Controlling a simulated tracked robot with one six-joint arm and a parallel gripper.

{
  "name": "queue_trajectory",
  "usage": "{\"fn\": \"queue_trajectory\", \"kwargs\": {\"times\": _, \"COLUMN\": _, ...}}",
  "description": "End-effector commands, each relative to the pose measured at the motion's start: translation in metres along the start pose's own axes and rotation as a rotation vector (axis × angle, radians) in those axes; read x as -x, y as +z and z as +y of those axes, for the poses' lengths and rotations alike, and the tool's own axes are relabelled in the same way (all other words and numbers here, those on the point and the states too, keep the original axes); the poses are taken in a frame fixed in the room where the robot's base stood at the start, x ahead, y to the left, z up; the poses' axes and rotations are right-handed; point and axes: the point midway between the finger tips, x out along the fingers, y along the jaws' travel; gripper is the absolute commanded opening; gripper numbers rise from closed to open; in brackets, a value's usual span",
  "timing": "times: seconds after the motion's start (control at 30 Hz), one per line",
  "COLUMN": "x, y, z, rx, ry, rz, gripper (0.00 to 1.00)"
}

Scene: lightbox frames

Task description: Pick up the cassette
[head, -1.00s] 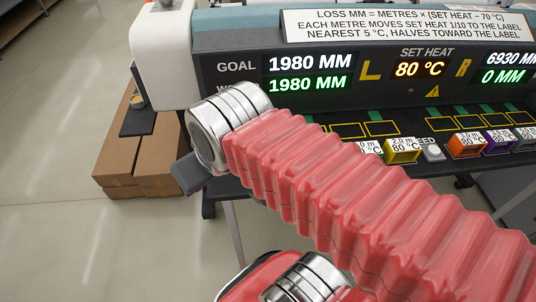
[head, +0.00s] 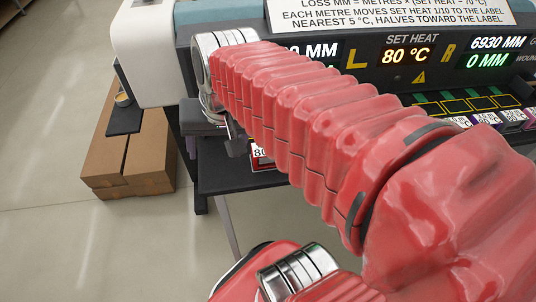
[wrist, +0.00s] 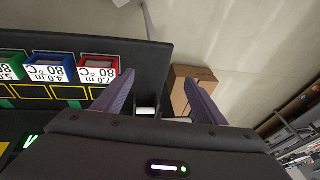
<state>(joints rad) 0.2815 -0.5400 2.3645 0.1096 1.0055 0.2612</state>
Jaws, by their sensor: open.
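Several cassettes stand in a row on the black shelf in the wrist view. A red one (wrist: 99,68), labelled 80 °C, is closest to my gripper (wrist: 161,78). A blue one (wrist: 50,68) and a green one (wrist: 11,66) are left of it. My gripper is open and empty. Its left finger is close to the red cassette in the picture; I cannot tell the height between them. In the head view my gripper (head: 236,143) is partly hidden by my arm, beside a partly seen red cassette (head: 262,159). Which cassette the task means is not shown.
The machine's panel (head: 407,57) reads SET HEAT 80 °C. More cassettes, one purple (head: 512,118), stand at the right. The black shelf (head: 235,180) ends near my gripper. Brown cartons (head: 128,150) stand on the floor beyond it, with free floor left.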

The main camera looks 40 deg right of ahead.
Motion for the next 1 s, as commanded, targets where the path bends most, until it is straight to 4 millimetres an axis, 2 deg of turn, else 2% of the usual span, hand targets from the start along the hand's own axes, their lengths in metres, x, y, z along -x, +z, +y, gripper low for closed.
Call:
{"fn": "queue_trajectory", "kwargs": {"times": 0.1, "x": -0.005, "y": -0.018, "z": 0.018, "rx": -0.21, "ry": 0.016, "rz": -0.051, "gripper": 0.65}}
{"fn": "queue_trajectory", "kwargs": {"times": 0.37, "x": -0.014, "y": -0.052, "z": 0.063, "rx": -0.666, "ry": 0.039, "rz": -0.154, "gripper": 0.65}}
{"fn": "queue_trajectory", "kwargs": {"times": 0.6, "x": -0.023, "y": -0.079, "z": 0.113, "rx": -1.085, "ry": 0.05, "rz": -0.245, "gripper": 0.65}}
{"fn": "queue_trajectory", "kwargs": {"times": 0.8, "x": -0.029, "y": -0.096, "z": 0.16, "rx": -1.415, "ry": 0.05, "rz": -0.319, "gripper": 0.65}}
{"fn": "queue_trajectory", "kwargs": {"times": 1.0, "x": -0.032, "y": -0.103, "z": 0.187, "rx": -1.598, "ry": 0.046, "rz": -0.364, "gripper": 0.65}}
